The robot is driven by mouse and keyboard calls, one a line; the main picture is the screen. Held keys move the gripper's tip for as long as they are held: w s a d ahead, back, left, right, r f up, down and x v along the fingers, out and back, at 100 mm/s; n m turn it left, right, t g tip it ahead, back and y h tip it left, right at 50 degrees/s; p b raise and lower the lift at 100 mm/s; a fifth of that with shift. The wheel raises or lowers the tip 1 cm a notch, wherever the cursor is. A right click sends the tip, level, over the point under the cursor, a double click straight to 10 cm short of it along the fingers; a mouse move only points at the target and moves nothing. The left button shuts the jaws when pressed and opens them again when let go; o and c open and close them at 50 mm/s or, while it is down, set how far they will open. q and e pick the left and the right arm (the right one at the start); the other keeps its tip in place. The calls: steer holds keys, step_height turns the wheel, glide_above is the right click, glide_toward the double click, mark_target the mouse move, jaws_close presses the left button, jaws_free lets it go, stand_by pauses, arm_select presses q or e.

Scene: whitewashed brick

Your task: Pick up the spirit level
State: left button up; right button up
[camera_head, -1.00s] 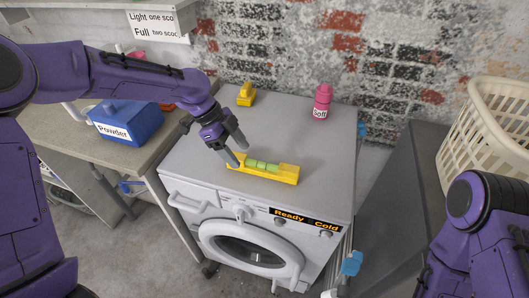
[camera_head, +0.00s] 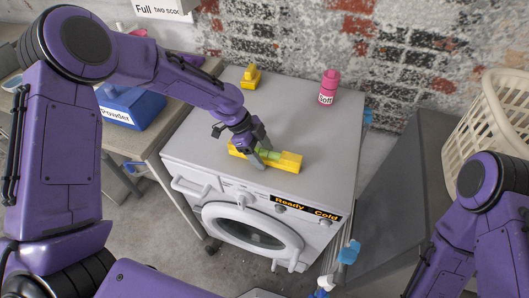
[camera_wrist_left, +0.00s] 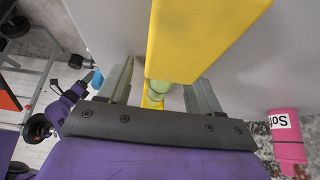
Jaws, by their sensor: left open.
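The spirit level (camera_head: 288,161) is yellow with green vials and lies on top of the washing machine, near its front edge. My left gripper (camera_head: 261,160) is over its middle, fingers pointing down. In the left wrist view the yellow body of the spirit level (camera_wrist_left: 195,40) runs between the two open fingers (camera_wrist_left: 158,92), one on each side of it, with a green vial showing between them. The fingers hide part of the level in the head view. My right arm shows at the lower right of the head view, but its gripper is out of the picture.
A pink bottle (camera_head: 328,87) and a small yellow object (camera_head: 251,77) stand farther back on the washing machine (camera_head: 210,148). A blue powder box (camera_head: 135,108) is on the counter at left. A cream basket (camera_head: 490,125) stands at right. The machine top right of the level is clear.

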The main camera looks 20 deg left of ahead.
arm_select(q)
steer(key=shift+a, duration=0.1)
jaws_close()
steer(key=shift+r, duration=0.15)
